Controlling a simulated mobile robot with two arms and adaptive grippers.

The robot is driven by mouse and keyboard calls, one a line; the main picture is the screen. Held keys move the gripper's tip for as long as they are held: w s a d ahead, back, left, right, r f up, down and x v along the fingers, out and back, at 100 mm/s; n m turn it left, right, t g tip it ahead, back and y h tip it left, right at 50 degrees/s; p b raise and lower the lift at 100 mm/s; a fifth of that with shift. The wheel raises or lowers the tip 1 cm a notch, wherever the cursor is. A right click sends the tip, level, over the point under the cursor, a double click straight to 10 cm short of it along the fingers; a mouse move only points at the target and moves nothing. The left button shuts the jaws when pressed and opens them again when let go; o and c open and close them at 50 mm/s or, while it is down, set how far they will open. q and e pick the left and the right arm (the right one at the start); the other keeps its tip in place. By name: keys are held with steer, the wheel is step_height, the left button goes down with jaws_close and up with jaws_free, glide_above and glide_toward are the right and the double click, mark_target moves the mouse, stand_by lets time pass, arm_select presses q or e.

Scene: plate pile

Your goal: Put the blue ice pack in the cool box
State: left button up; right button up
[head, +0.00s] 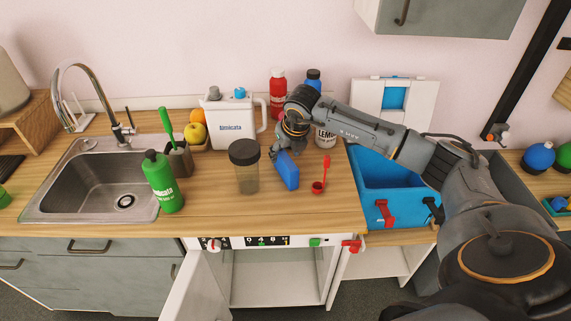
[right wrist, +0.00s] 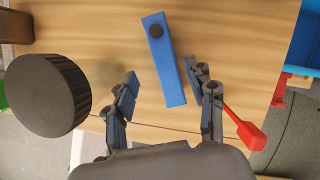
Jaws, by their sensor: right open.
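The blue ice pack (head: 287,171) stands on the wooden counter, below my right gripper (head: 284,148) in the head view. In the right wrist view the ice pack (right wrist: 166,70) is a narrow blue block with a dark round cap. My right gripper (right wrist: 167,82) is open there, with its fingers on either side of the ice pack's near end and gaps visible. The open blue cool box (head: 378,212) is to the right, partly hidden by my right arm. Its raised white lid (head: 425,103) stands behind it. My left gripper is not in view.
A dark-lidded jar (head: 246,178) stands close left of the ice pack, and a red scoop (head: 318,187) close right. Behind are a white jug (head: 228,122), a red bottle (head: 278,90) and a white container (head: 325,138). A green bottle (head: 162,183) stands by the sink (head: 110,185).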

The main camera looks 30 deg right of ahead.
mark_target(287, 159)
steer(key=shift+w+f, duration=0.2)
steer(key=shift+f, duration=0.15)
steer(key=f+p, duration=0.2)
steer(key=shift+w+d+f, duration=0.1)
steer(key=shift+d+f, duration=0.2)
steer(key=shift+d, duration=0.1)
steer(key=shift+p+x, duration=0.4)
steer(key=shift+x, duration=0.7)
steer(key=shift+w+f, duration=0.1)
steer(key=shift+f, duration=0.1)
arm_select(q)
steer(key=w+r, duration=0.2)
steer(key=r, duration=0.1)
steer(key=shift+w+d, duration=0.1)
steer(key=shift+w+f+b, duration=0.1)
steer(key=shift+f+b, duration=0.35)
arm_select(e)
steer(key=shift+f, duration=0.25)
steer(key=shift+c, duration=0.2)
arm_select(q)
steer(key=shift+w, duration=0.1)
arm_select(e)
jaws_close()
